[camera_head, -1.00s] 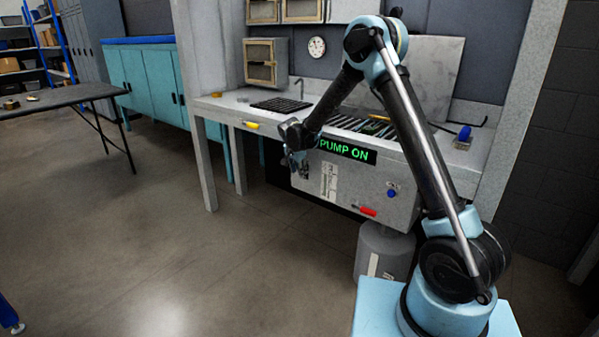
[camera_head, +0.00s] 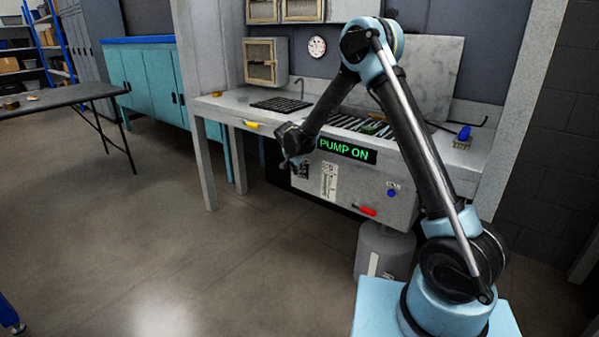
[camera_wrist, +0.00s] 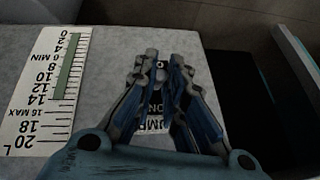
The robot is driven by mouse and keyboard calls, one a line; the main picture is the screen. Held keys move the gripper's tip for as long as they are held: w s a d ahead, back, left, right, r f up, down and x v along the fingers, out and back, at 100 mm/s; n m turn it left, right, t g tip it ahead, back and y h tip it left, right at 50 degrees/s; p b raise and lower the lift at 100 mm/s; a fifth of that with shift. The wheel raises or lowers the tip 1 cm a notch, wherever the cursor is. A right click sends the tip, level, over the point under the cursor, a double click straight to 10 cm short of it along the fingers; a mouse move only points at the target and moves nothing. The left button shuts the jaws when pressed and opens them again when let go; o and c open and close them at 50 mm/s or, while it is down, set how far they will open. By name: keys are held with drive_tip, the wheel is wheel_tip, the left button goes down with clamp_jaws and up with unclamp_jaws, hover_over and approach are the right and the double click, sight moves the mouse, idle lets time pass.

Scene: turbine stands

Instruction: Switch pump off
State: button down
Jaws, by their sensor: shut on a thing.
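The display (camera_head: 347,150) on the front of the grey unit reads PUMP ON in green. My gripper (camera_head: 293,163) is at the left end of that front panel. In the wrist view my gripper (camera_wrist: 163,72) has its fingertips close together around the pump switch, over the label plate (camera_wrist: 154,125) marked ON and PUMP. An O mark shows between the fingertips. The fingers hide most of the switch, and its exact position cannot be told.
A level gauge (camera_wrist: 48,90) is on the panel beside my gripper. A red handle (camera_head: 366,210) and a blue knob (camera_head: 392,193) are farther right on the unit. A yellow handle (camera_head: 251,125) is to the left. Open floor lies in front.

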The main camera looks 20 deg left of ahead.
drive_tip(key=shift+s+a+f+n+t+h, duration=0.15)
drive_tip(key=shift+f+t+h, duration=0.4)
drive_tip(key=shift+t, duration=0.8)
drive_tip(key=shift+s+f+n+t+h, duration=0.1)
drive_tip(key=shift+f+t+h, duration=0.3)
drive_tip(key=shift+f+t, duration=0.7)
drive_tip(key=shift+s+a+f+n+t+h, duration=0.15)
drive_tip(key=shift+f+t+h, duration=0.25)
drive_tip(key=shift+t, duration=1.25)
drive_tip(key=shift+d, duration=0.1)
drive_tip(key=c, duration=1.7)
unclamp_jaws()
drive_tip(key=shift+o, duration=0.2)
